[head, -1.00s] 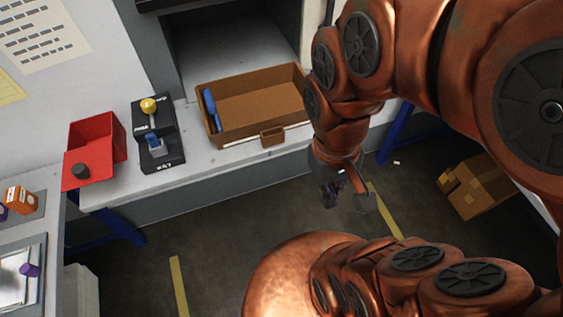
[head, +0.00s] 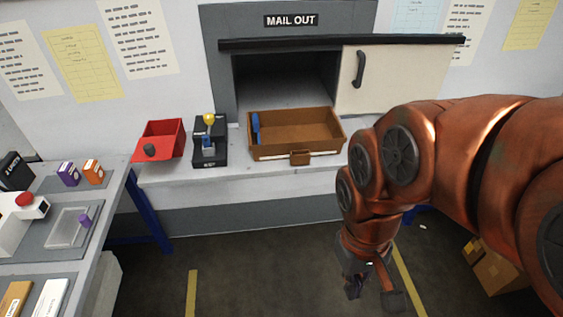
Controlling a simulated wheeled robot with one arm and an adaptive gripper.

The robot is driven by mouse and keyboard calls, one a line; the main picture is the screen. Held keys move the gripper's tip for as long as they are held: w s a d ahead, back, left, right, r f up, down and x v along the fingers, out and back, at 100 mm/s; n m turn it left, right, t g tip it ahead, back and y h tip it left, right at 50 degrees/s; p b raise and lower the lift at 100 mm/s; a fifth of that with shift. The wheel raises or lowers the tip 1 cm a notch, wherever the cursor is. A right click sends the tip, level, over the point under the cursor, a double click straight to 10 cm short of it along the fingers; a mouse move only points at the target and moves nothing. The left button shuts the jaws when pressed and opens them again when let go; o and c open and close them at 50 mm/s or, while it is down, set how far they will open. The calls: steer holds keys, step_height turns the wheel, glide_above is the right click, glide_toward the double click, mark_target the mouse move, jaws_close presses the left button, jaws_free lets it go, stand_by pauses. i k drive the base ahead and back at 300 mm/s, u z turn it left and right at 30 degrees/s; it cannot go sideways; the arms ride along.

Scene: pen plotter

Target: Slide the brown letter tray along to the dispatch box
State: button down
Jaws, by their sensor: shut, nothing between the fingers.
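The brown letter tray (head: 322,152) sits on the grey counter in front of the open hatch marked MAIL OUT. A blue item (head: 255,128) stands inside at its left end, and a small brown tab (head: 300,158) is on its front. My gripper (head: 372,290) hangs low over the floor, in front of and below the counter, right of the tray and apart from it. It is shut and empty. No box is labelled as the dispatch box; a red open box (head: 176,140) with a dark knob stands on the counter at the left.
A black unit (head: 210,150) with a yellow ball-topped lever stands between the red box and the tray. The cream sliding door (head: 390,80) is at the hatch's right. A side table (head: 110,205) with small items is at the left. A cardboard box (head: 490,270) is on the floor.

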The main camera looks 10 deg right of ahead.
mark_target(297, 135)
steer(key=u, duration=0.7)
steer(key=i, duration=1.1)
steer(key=z, duration=0.25)
